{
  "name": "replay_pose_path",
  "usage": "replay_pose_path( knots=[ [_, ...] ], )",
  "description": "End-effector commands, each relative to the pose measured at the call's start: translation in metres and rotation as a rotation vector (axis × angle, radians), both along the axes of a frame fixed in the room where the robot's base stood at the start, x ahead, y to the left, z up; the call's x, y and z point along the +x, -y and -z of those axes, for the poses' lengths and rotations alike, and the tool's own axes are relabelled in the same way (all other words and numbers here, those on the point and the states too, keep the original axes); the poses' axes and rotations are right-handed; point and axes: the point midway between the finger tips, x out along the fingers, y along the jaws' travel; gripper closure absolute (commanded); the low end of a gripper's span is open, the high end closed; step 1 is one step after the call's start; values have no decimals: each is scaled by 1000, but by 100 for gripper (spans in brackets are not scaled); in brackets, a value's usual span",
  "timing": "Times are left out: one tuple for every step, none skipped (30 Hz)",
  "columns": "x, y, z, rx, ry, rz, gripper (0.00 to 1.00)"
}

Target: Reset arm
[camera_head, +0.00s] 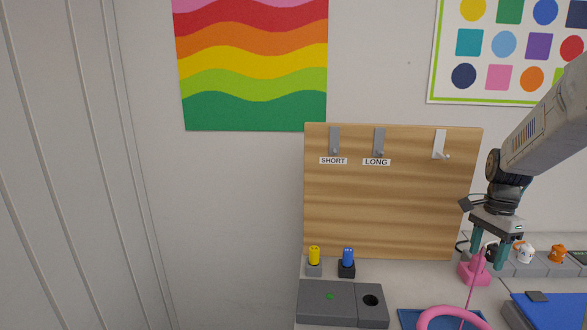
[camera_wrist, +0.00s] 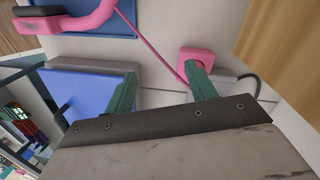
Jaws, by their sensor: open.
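My gripper (camera_head: 489,262) hangs from the arm at the right, fingers pointing down, over the table near the wooden board. In the wrist view my gripper (camera_wrist: 161,74) has its two green fingers wide apart with nothing held between them. A pink block (camera_head: 470,274) with a pink cord stands just below the fingers. In the wrist view the pink block (camera_wrist: 196,56) shows behind the right fingertip; I cannot tell whether they touch.
A wooden board (camera_head: 400,210) with hooks labelled SHORT and LONG stands against the wall. A yellow plug (camera_head: 314,255), a blue plug (camera_head: 348,257) and a grey box (camera_head: 327,302) are left. A pink curved handle (camera_head: 452,312) lies on a blue tray (camera_head: 408,320). A blue-topped object (camera_head: 552,310) is right.

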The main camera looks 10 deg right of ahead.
Motion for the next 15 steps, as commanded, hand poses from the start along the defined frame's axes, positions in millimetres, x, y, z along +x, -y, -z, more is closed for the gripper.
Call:
replay_pose_path(
  knots=[
    [-12, -18, -10, 12, 0, -101, 44],
    [-19, -27, -15, 19, 0, -161, 44],
    [-28, -39, -21, 30, -2, -239, 44],
    [-35, -49, -26, 37, -1, -297, 44],
    [-42, -58, -31, 42, 2, -354, 44],
    [-51, -71, -38, 50, 4, -433, 44],
    [-59, -81, -43, 55, 6, -491, 44],
    [-67, -91, -48, 60, 9, -547, 44],
    [-78, -104, -53, 65, 14, -623, 44],
    [-86, -113, -58, 68, 16, -678, 44],
    [-94, -122, -62, 71, 21, -732, 44],
    [-105, -134, -67, 74, 27, -801, 44],
    [-113, -142, -70, 75, 31, -851, 44],
    [-121, -150, -73, 76, 35, -900, 44],
    [-133, -161, -77, 76, 42, -963, 44]
  ],
)
